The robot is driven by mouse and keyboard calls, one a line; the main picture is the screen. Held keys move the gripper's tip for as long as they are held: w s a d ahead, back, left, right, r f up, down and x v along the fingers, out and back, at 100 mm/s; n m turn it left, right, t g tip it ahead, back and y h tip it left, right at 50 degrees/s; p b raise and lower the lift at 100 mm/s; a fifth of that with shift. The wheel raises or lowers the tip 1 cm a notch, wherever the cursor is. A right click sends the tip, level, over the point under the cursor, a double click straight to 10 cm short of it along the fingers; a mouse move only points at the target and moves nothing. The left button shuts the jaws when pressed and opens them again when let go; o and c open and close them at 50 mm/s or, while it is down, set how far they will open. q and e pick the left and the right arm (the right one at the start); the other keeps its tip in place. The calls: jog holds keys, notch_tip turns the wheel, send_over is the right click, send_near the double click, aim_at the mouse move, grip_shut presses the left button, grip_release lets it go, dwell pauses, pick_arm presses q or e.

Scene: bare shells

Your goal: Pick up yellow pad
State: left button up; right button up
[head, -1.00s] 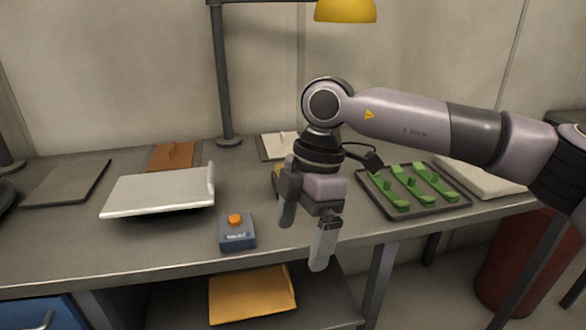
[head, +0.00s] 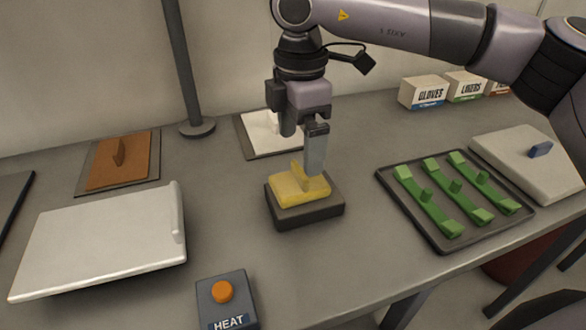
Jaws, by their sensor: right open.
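The yellow pad (head: 298,188) sits on a dark block-like base (head: 308,215) in the middle of the table. It has a thin upright yellow tab on top. My right gripper (head: 302,150) is above the pad, pointing down, with its fingertips close to the tab. Its jaws are open. The near finger overlaps the tab in the picture, so I cannot tell whether it touches. The far finger is partly hidden. My left gripper is not in view.
A blue-grey box with an orange button (head: 222,291) stands in front. A white tilted plate (head: 100,240) is at left, a brown pad (head: 118,162) behind it. A dark tray (head: 437,238) with green pieces is at right. Small boxes (head: 422,91) stand behind.

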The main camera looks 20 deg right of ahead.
aim_at(299, 169)
jog(key=f, duration=0.4)
jog(key=s+f+p, duration=0.1)
jog(key=f, duration=0.1)
jog(key=shift+a+f, duration=0.1)
jog(key=shift+f, duration=0.2)
jog(key=c, duration=1.1)
